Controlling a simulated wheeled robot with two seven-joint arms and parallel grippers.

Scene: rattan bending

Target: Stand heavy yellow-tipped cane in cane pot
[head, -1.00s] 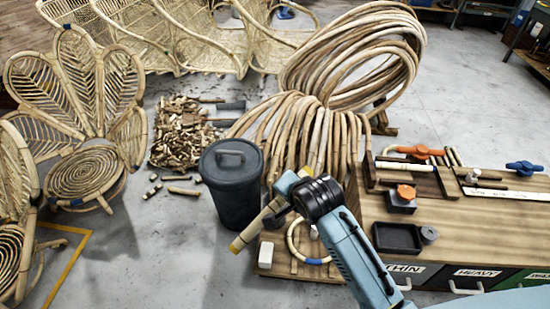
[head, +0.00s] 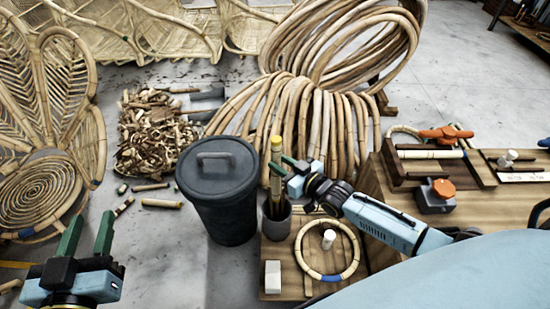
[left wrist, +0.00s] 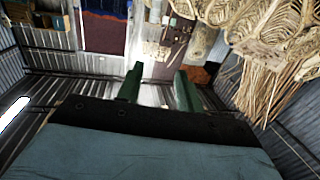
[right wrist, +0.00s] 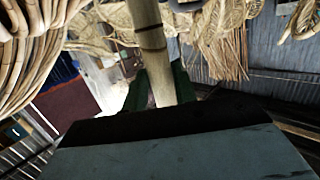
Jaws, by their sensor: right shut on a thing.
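The yellow-tipped cane (head: 276,148) stands close to upright, with its yellow end up. My right gripper (head: 280,167) is shut on it from the right, just below the tip. The cane also shows between the fingers in the right wrist view (right wrist: 158,60). The grey cane pot (head: 276,222) stands directly below, with darker sticks in its mouth. The cane's lower end is lost among them, so I cannot tell whether it is inside or touching the bottom. My left gripper (head: 88,232) is open and empty at the lower left, far from the pot; its fingers (left wrist: 158,85) are apart.
A lidded dark bin (head: 219,195) stands close left of the pot. A rattan ring (head: 327,275), a white peg (head: 328,239) and a white block (head: 272,277) are near the pot on the low board. A workbench (head: 405,215) with tools is right; coiled rattan (head: 315,115) is behind.

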